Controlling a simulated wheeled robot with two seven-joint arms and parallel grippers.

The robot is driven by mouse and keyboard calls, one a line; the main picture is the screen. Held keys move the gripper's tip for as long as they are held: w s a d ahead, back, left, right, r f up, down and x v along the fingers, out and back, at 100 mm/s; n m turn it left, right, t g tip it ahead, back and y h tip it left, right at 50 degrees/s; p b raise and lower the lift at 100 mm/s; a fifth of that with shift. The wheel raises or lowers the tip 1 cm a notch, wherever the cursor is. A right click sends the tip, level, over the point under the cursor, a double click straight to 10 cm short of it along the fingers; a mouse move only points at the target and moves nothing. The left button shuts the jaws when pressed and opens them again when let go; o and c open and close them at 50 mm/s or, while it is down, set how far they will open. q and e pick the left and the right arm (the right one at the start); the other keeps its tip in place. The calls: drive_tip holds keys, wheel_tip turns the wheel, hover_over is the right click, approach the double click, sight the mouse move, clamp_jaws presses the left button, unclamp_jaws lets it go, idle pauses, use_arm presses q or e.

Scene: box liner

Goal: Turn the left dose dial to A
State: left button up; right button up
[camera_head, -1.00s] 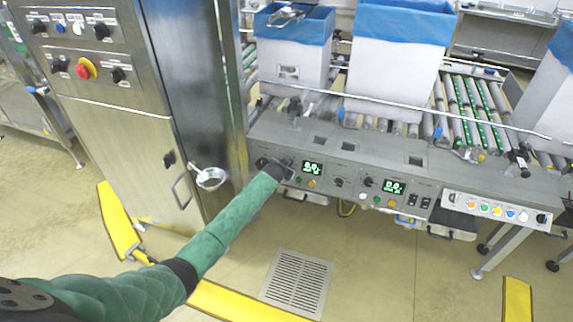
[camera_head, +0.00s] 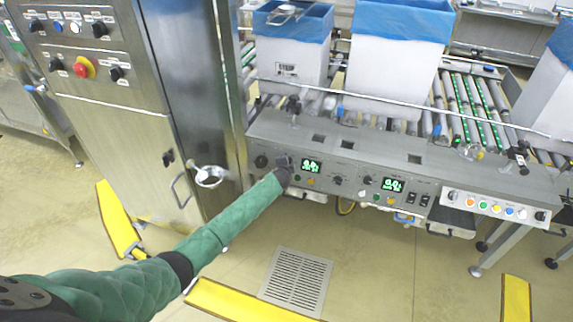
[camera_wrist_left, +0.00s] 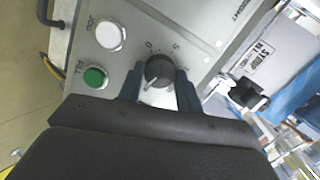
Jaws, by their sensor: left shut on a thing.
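The left dose dial (camera_wrist_left: 160,69) is a round dark knob on the grey panel, with printed marks around it, in the left wrist view. My left gripper (camera_wrist_left: 160,90) has one finger on each side of the dial and is shut on it. I cannot read clearly which mark the dial points to. In the head view my left gripper (camera_head: 284,164) is at the left part of the control panel (camera_head: 350,158) and hides the dial. A lit green display (camera_head: 311,165) is just right of it. My right gripper is not in view.
A white button (camera_wrist_left: 110,35) and a green button (camera_wrist_left: 94,77) sit beside the dial. Another black knob (camera_head: 261,161) is left of my gripper. A second display (camera_head: 393,184) is further right. A steel cabinet (camera_head: 120,130) stands left of the arm.

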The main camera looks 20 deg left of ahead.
use_arm(q)
drive_tip(key=m, duration=0.3)
drive_tip(key=shift+f+y, duration=0.25)
drive_tip(key=shift+y, duration=0.05)
drive_tip(key=shift+s+m+t+b, duration=0.1)
drive_tip(key=shift+m+t+b, duration=0.35)
drive_tip(key=shift+m, duration=1.55)
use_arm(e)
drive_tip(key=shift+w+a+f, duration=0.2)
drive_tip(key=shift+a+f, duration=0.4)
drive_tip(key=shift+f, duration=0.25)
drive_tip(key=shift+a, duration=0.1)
use_arm(q)
drive_tip(key=o, duration=1)
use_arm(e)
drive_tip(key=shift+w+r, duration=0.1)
